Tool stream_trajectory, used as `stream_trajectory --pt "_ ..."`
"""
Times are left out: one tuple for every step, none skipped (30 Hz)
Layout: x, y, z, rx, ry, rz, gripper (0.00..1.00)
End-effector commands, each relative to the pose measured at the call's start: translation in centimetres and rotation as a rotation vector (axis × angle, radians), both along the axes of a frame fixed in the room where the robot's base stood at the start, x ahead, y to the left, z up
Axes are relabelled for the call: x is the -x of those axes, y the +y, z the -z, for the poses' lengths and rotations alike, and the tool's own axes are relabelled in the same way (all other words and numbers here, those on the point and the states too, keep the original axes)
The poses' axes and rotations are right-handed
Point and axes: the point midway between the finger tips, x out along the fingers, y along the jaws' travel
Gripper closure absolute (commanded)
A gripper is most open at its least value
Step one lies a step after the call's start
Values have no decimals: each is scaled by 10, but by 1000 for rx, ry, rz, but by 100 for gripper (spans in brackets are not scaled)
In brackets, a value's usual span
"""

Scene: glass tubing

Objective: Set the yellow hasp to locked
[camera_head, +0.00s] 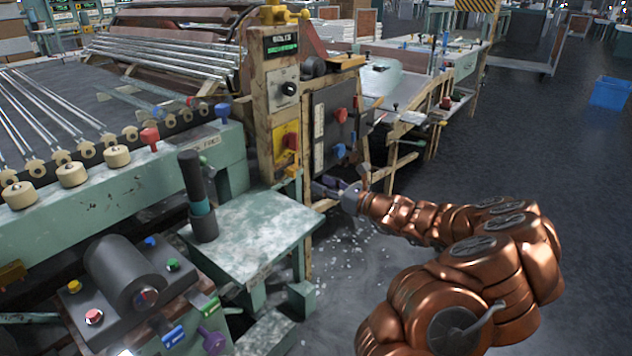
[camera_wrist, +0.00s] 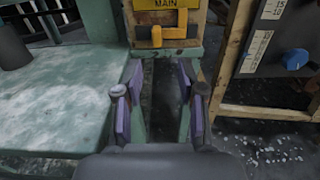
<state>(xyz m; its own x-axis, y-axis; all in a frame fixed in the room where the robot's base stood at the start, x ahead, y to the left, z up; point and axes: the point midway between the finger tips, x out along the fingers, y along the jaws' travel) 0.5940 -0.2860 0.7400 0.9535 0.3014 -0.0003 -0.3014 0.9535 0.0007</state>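A yellow hasp-like lever (camera_wrist: 168,34) shows at the top of the wrist view, just under a yellow plate marked MAIN (camera_wrist: 165,4). In the head view my gripper (camera_head: 334,190) is low beside the post, partly hard to see.
A green side table (camera_head: 255,230) stands left of my gripper, with a dark cylinder (camera_head: 203,205) on it. A dark panel (camera_head: 335,125) with red and blue knobs is right of the post. Wooden framing (camera_wrist: 265,112) lies close right. Open floor (camera_head: 500,130) extends right.

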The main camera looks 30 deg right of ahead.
Motion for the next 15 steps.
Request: stream_trajectory --pt "5 -2 0 0 0 2 60" --pt "6 -3 0 0 0 2 60" --pt "9 -4 0 0 0 2 60" --pt "10 -4 0 0 0 2 60" --pt "11 -5 0 0 0 2 60" --pt "13 -5 0 0 0 2 60" --pt "13 -5 0 0 0 2 60" --pt "14 -5 0 0 0 1 60" --pt "14 -5 0 0 0 1 60" --pt "14 -5 0 0 0 0 60" --pt "15 -5 0 0 0 0 60" --pt "15 -5 0 0 0 0 60" --pt "15 -5 0 0 0 0 60" --pt "14 -5 0 0 0 0 60" --pt "15 -5 0 0 0 0 60"
